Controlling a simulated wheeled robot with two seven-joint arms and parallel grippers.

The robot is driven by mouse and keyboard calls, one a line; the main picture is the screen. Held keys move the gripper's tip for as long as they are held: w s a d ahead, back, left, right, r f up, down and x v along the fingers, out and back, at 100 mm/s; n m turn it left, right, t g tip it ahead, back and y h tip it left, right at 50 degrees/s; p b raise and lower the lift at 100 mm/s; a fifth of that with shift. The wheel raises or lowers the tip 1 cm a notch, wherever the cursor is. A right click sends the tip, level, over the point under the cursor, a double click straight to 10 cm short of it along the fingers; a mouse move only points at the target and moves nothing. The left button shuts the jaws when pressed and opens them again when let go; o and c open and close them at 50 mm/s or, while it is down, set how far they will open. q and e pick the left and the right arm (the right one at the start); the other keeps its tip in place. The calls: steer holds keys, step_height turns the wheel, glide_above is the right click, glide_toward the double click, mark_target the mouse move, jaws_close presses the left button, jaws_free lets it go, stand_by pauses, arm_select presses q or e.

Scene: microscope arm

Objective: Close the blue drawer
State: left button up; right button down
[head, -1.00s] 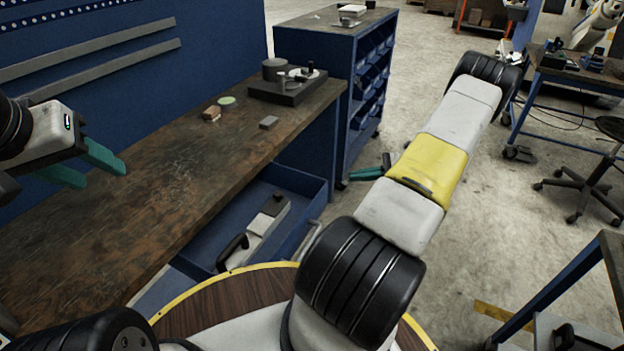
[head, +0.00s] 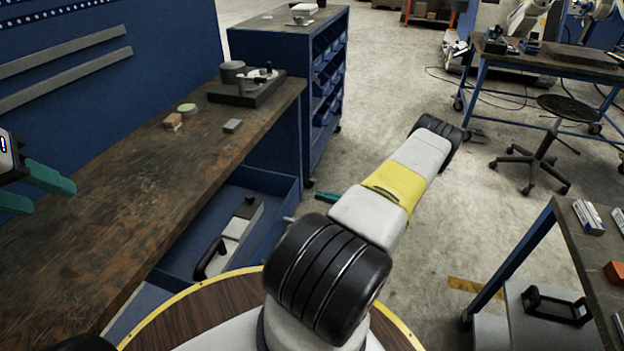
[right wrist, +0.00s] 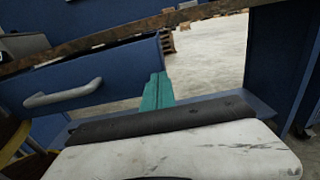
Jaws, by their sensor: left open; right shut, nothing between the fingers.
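The blue drawer (head: 275,214) stands pulled out beneath the wooden workbench in the head view. A white and black object with a black handle (head: 234,236) lies inside it. The right wrist view shows the drawer's blue front (right wrist: 120,66) with a grey bar handle (right wrist: 63,94). My right gripper (head: 325,197) is shut and empty, mostly hidden behind my arm in the head view. In the right wrist view its teal fingers (right wrist: 157,92) are at the front's right end; I cannot tell whether they touch it. My left gripper (head: 50,198) is open and empty above the bench at the left edge.
The workbench top (head: 130,190) carries a dark device (head: 247,88) and small blocks. A blue cabinet with bins (head: 328,80) stands behind. A table (head: 590,250) is at the right, with a stool (head: 570,108) beyond it. Open floor lies between.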

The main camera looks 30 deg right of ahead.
steer(key=x, duration=0.5)
steer(key=shift+w+a, duration=0.25)
glide_above(243, 188)
steer(key=s, duration=0.1)
steer(key=shift+d, duration=0.4)
steer(key=shift+w+a+r, duration=0.1)
steer(key=shift+w+a, duration=0.3)
steer(key=shift+w, duration=0.1)
steer(key=shift+w+a+r, duration=0.1)
